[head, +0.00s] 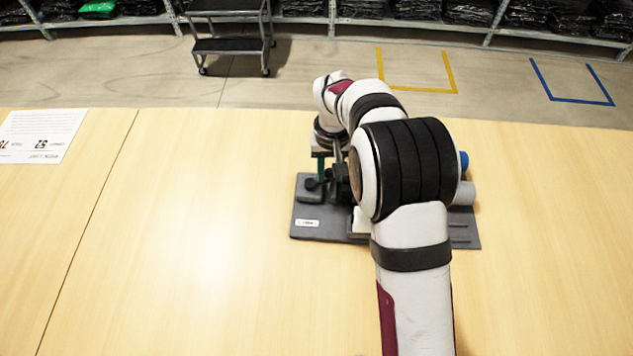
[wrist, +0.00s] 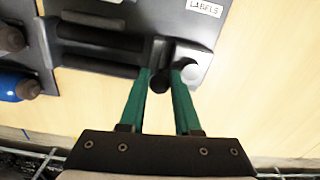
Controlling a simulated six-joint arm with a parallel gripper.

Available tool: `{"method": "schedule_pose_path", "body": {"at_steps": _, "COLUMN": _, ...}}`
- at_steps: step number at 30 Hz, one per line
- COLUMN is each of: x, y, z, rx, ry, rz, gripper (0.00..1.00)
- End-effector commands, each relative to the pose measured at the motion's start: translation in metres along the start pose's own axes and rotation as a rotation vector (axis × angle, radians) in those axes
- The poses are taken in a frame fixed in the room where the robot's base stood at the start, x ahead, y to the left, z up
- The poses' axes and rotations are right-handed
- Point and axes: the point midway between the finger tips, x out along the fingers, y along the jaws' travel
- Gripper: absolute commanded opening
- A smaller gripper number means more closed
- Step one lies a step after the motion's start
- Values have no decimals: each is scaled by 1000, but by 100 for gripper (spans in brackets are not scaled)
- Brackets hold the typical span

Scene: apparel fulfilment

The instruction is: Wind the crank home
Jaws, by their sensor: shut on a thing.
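A dark grey machine base (head: 335,228) lies on the wooden table, with a small white label at its front left corner; the wrist view shows the base (wrist: 205,32) with a label reading "LABELS". My gripper (head: 328,168) reaches down over the base's left part, its green fingers pointing down. In the wrist view my gripper (wrist: 165,76) is shut on the crank's black knob (wrist: 158,82), which sits between the fingertips. My arm hides most of the machine in the head view, and the crank's angle is unclear.
A blue cap (head: 463,162) and a grey cylinder (head: 462,193) stick out at the machine's right. A printed sheet (head: 42,135) lies at the table's far left. The table left of the machine is clear.

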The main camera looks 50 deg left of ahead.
Motion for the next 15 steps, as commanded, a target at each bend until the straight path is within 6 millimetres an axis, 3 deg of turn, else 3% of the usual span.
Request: {"method": "schedule_pose_path", "body": {"at_steps": 15, "x": -1, "y": 0, "z": -8, "rx": 0, "ry": 6, "rz": 1, "gripper": 0}}
